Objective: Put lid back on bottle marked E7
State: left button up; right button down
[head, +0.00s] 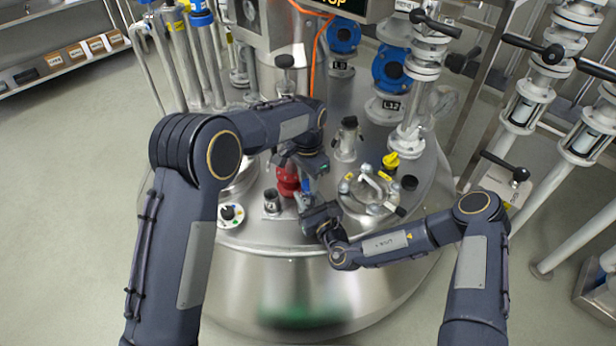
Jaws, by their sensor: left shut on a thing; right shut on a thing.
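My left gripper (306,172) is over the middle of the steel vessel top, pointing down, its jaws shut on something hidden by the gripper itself. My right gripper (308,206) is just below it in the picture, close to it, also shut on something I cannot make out. A small blue part (305,186) shows between the two grippers; I cannot tell what it belongs to. No E7 mark is readable, and I cannot tell the bottle or its lid apart behind the grippers.
A red rounded fitting (287,181) stands just left of the grippers, with a small metal port (271,202) beside it. A round hatch with clamps (371,194), a yellow knob (390,161) and a black-topped fitting (347,140) stand right. Pipes and blue valves (391,68) crowd the back.

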pick_arm(q)
jog(key=shift+f, duration=0.1)
jog(key=m, duration=0.3)
jog(key=o, duration=0.9)
jog(key=shift+r, duration=2.25)
jog(key=shift+c, duration=0.2)
